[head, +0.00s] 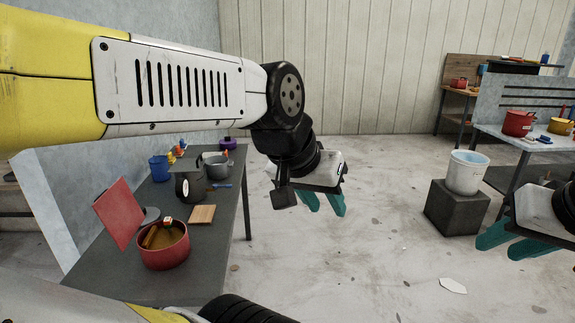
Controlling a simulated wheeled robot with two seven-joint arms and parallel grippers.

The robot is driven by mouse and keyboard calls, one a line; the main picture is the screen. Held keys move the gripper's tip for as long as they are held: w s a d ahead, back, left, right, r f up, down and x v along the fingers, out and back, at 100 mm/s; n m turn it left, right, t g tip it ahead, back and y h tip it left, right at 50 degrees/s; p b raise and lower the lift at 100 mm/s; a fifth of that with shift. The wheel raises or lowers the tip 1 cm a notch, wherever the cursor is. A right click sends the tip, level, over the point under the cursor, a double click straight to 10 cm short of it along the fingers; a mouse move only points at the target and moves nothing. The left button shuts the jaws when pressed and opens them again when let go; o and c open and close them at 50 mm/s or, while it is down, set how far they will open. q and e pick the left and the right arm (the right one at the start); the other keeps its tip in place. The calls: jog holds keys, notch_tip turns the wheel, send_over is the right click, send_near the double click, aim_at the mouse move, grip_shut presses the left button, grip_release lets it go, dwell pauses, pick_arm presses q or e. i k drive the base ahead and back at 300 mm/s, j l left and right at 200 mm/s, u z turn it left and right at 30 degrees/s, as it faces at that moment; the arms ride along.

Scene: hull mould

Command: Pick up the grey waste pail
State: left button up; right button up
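A pale grey pail (467,173) stands upright on a dark cube-shaped block (457,208) on the floor at the right. Its inside looks light blue. My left gripper (328,212) hangs in the air near the middle of the view, left of the pail, with its teal fingers apart and nothing between them. My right gripper (497,249) is at the right edge, in front of and below the pail in the picture. Its teal fingers are apart and empty. Neither gripper touches the pail.
A dark table (190,261) at the left bears a red pot (163,250), a dark grey pot (189,184), a blue cup (159,168) and a board (202,214). A bench at the right holds another red pot (518,122). Open floor lies between, with scattered flakes.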

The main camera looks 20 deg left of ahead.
aim_at(217, 167)
jog(key=i+l, duration=0.25)
jog(key=i, duration=0.15)
jog(key=i+l, duration=0.25)
jog(key=i, duration=0.2)
jog(key=i+j+u, duration=0.1)
jog(key=i+u, duration=0.65)
jog(key=i+l+u, duration=0.15)
jog(key=i+u, duration=0.2)
jog(key=i+j+u, duration=0.15)
jog(key=i+u, duration=0.9)
jog(key=i+j, duration=0.1)
jog(key=i, duration=0.2)
jog(key=u, duration=0.05)
